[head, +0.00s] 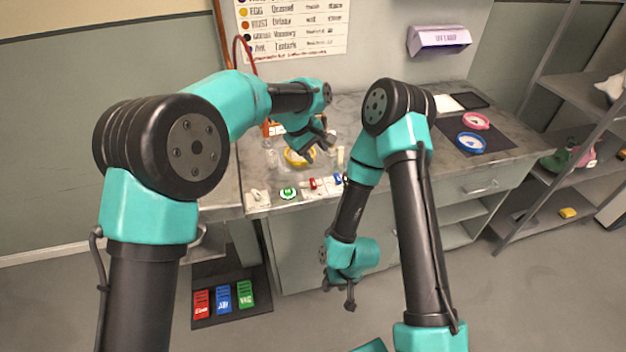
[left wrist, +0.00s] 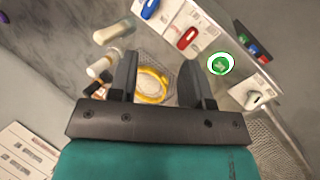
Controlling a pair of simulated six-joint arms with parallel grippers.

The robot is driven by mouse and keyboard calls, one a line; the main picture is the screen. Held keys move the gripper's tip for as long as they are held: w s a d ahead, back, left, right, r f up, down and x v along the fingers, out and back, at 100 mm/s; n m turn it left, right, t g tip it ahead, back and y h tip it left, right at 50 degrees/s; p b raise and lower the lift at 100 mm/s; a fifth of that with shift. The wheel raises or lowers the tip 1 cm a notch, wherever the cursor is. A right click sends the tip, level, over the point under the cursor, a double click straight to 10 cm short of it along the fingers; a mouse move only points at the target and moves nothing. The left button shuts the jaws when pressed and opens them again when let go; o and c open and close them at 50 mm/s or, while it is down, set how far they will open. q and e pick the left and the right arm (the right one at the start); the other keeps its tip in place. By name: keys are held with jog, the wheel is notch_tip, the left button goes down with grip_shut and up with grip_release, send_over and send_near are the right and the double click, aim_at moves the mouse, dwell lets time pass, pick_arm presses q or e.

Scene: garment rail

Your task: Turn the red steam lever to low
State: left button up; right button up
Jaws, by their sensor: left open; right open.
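The red lever (head: 313,183) is on a white plate at the front of the grey counter. It also shows in the left wrist view (left wrist: 187,38), where it lies beyond my fingertips. Its exact setting is too small to read. My left gripper (head: 324,142) is open and empty above the counter, behind the lever and apart from it; its two fingers (left wrist: 160,75) frame a yellow ring in the wrist view. My right gripper (head: 350,301) is open, hanging low in front of the cabinet, away from the lever.
A blue lever (head: 338,178) and a green round button (head: 288,193) flank the red lever. A yellow ring (head: 298,157) sits in a clear container behind. Pink (head: 476,121) and blue (head: 471,142) rings lie right. Red, blue and green pedals (head: 223,297) are on the floor.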

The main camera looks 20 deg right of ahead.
aim_at(313, 181)
pick_arm(q)
jog(key=r+m+y, duration=0.1)
jog(key=r, duration=0.1)
jog(key=r+m+y, duration=0.1)
jog(key=y, duration=0.1)
jog(key=r+m+y, duration=0.1)
jog(key=r+m, duration=0.1)
jog(key=shift+w+a+r+t+y, duration=0.1)
jog(key=shift+w+r+t+y, duration=0.2)
jog(key=shift+w+r+y, duration=0.1)
jog(key=shift+f, duration=0.2)
notch_tip(313, 181, down, 17)
jog(key=shift+f, duration=0.1)
jog(key=shift+c, duration=0.3)
grip_shut()
